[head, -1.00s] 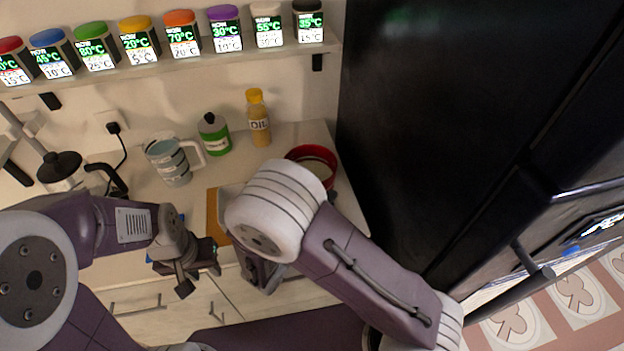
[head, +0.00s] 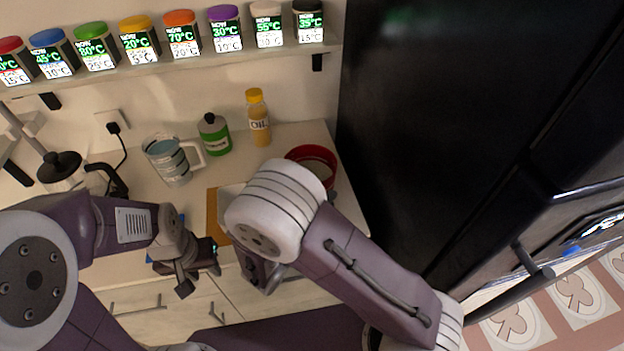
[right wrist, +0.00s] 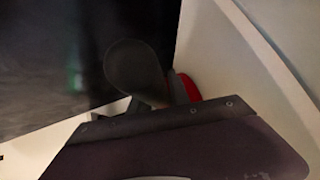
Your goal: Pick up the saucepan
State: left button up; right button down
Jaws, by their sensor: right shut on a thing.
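The saucepan (head: 331,161) is red and round, seen from above near the right end of the counter; the white joint of my right arm covers part of it. In the right wrist view a dark, rounded handle (right wrist: 134,68) stands up beside a red bit of the pan (right wrist: 188,88). My right gripper (right wrist: 150,115) is shut on the saucepan's handle; its fingertips are mostly hidden, and the head view hides it behind my arm. My left gripper (head: 198,268) hangs in front of the counter's edge, away from the saucepan, with nothing visible in it; its jaw opening is unclear.
A tall black fridge (head: 430,120) rises close on the right. An orange board (head: 212,215) lies partly hidden.

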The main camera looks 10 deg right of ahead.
dwell(0.3)
notch_tip(320, 180, up, 10)
jog(key=p, duration=0.1)
dwell(0.3)
